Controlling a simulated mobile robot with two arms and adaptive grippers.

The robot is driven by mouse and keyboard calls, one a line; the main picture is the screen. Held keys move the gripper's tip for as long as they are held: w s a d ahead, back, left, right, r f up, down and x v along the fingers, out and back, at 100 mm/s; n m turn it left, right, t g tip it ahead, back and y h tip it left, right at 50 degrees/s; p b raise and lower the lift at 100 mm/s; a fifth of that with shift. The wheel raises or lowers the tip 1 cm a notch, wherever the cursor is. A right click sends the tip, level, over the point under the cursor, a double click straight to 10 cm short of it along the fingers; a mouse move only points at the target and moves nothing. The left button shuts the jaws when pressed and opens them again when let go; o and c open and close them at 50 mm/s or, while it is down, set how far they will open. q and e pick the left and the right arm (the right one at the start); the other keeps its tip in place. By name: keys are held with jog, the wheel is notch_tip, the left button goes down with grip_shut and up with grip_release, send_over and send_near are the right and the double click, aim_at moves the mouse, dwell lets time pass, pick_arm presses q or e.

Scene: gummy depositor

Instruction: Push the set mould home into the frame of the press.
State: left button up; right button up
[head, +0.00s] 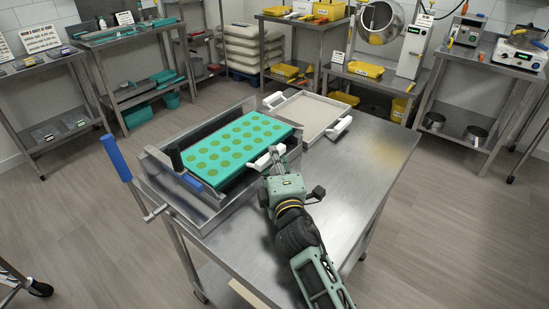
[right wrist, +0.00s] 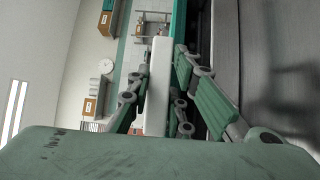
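The set mould is a teal slab (head: 234,146) with rows of round olive-green pieces. It lies over the metal press frame (head: 212,214) on the table, its right end reaching toward the frame's right end. A white handle (head: 265,159) is on its near right side. My right gripper (head: 268,172) is at this handle. In the right wrist view, the white handle (right wrist: 159,85) runs between the two fingers, which appear closed on it; the mould's teal edge (right wrist: 178,22) shows just beyond. My left gripper is not in view.
The press has a blue-gripped lever (head: 117,158) at its left. A shallow tray with white handles (head: 308,115) lies behind the mould on the steel table (head: 345,190). The table's right part is clear. Side benches with tools and machines stand along the walls.

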jog(key=o, duration=0.5)
jog(key=shift+a, duration=0.1)
jog(key=shift+c, duration=0.2)
jog(key=shift+f, duration=0.15)
jog(key=shift+s, duration=0.15)
jog(key=v, duration=1.1)
jog(key=shift+s+d, duration=0.2)
jog(key=shift+s, duration=0.15)
